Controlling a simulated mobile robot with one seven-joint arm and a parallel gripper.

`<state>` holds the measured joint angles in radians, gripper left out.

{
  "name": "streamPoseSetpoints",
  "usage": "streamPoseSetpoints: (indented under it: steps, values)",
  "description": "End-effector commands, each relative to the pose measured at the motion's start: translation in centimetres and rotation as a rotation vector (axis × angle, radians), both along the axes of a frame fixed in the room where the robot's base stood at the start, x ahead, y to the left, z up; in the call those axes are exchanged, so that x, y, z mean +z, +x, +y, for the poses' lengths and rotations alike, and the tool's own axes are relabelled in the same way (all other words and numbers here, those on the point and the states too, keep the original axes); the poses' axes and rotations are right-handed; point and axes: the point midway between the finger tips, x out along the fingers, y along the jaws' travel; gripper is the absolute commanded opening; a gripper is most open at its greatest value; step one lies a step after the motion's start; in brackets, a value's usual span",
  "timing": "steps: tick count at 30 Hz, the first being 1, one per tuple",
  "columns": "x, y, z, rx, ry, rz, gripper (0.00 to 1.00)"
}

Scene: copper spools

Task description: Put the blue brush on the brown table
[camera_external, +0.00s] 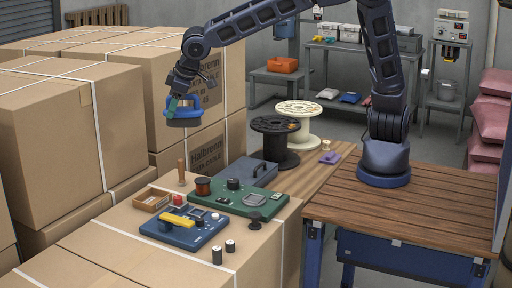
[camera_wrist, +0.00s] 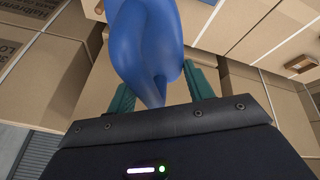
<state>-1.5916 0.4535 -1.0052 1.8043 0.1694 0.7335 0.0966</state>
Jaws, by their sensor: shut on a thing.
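The blue brush (camera_external: 183,112) is in my gripper (camera_external: 173,103), raised in the air at the upper left in front of the stacked cartons. Its dark underside faces down. In the wrist view the blue brush (camera_wrist: 150,45) fills the upper middle, between the two teal fingers of my gripper (camera_wrist: 160,85), which are shut on it. Its far end is cut off by the frame edge. The brown table (camera_external: 440,200) is at the right, with slatted wood on top and blue legs. My arm's base stands on its back part; its front and right are bare.
Large cartons (camera_external: 70,120) rise at the left. A low carton top holds a blue panel (camera_external: 185,228), a green panel (camera_external: 236,199), small black cylinders (camera_external: 217,255) and a wooden box (camera_external: 151,199). A black spool (camera_external: 276,142) and a cream spool (camera_external: 298,112) stand mid-scene.

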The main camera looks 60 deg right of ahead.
Motion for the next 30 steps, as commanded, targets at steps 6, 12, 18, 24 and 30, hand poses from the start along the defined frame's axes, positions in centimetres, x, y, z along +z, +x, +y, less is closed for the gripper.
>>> streamPoseSetpoints:
  steps: [6, 12, 18, 24, 30]
  values:
    - [-1.1, -3.1, 9.2, 0.094, -0.001, -0.002, 0.25]
    - [-2.5, -6.9, 17.1, 0.174, 0.000, -0.001, 0.25]
    - [-4.0, -11.4, 24.2, 0.247, 0.001, -0.001, 0.25]
    - [-5.2, -15.1, 29.0, 0.298, 0.002, 0.000, 0.25]
    - [-6.2, -17.5, 31.7, 0.326, 0.000, 0.000, 0.25]
